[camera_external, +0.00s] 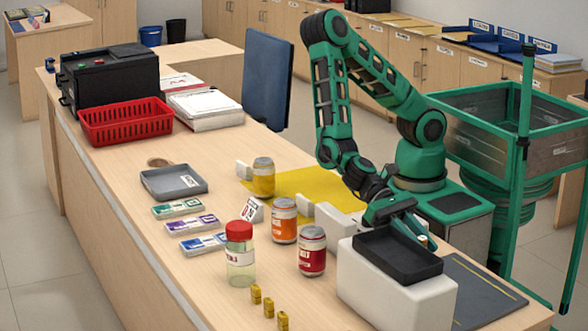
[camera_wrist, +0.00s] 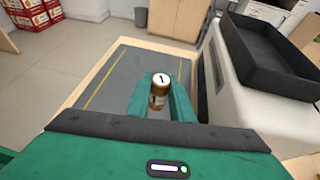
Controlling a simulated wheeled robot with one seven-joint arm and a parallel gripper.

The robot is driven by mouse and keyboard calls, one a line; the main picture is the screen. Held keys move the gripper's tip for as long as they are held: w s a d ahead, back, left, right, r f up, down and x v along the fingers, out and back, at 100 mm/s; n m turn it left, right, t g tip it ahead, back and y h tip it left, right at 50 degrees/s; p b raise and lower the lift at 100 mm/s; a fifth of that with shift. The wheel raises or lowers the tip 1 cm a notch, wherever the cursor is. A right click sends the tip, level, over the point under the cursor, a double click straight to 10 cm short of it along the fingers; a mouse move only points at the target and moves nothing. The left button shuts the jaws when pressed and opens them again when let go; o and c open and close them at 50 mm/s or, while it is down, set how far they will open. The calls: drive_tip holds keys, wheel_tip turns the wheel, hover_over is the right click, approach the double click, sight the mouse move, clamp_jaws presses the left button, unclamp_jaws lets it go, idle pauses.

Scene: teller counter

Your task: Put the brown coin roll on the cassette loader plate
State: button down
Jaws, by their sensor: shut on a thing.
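The brown coin roll (camera_wrist: 158,98) stands upright between my gripper's fingers, its white top marked "1" facing the wrist camera. My gripper (camera_wrist: 160,103) is shut on it. In the external view my gripper (camera_external: 422,233) is low behind the black tray, its fingertips and the roll mostly hidden. A flat dark grey plate with yellow lines (camera_wrist: 108,88), which looks like the cassette loader plate, lies on the counter below and around the roll in the wrist view. It also shows at the right front in the external view (camera_external: 485,298). I cannot tell whether the roll touches it.
A white box (camera_external: 385,300) carrying a black tray (camera_external: 398,258) stands close beside my gripper and the plate. It rises on the right in the wrist view. Cans (camera_external: 312,250), a red-lidded jar (camera_external: 240,265) and small yellow items (camera_external: 268,305) stand left of the box.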

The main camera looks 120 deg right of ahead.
drive_tip(key=shift+w+d+f, duration=0.3)
drive_tip(key=shift+w+f, duration=0.15)
drive_tip(key=shift+w, duration=0.15)
drive_tip(key=shift+f, duration=2)
drive_tip(key=c, duration=1.6)
unclamp_jaws()
drive_tip(key=shift+f, duration=0.15)
drive_tip(key=shift+o, duration=0.2)
drive_tip(key=v, duration=1.2)
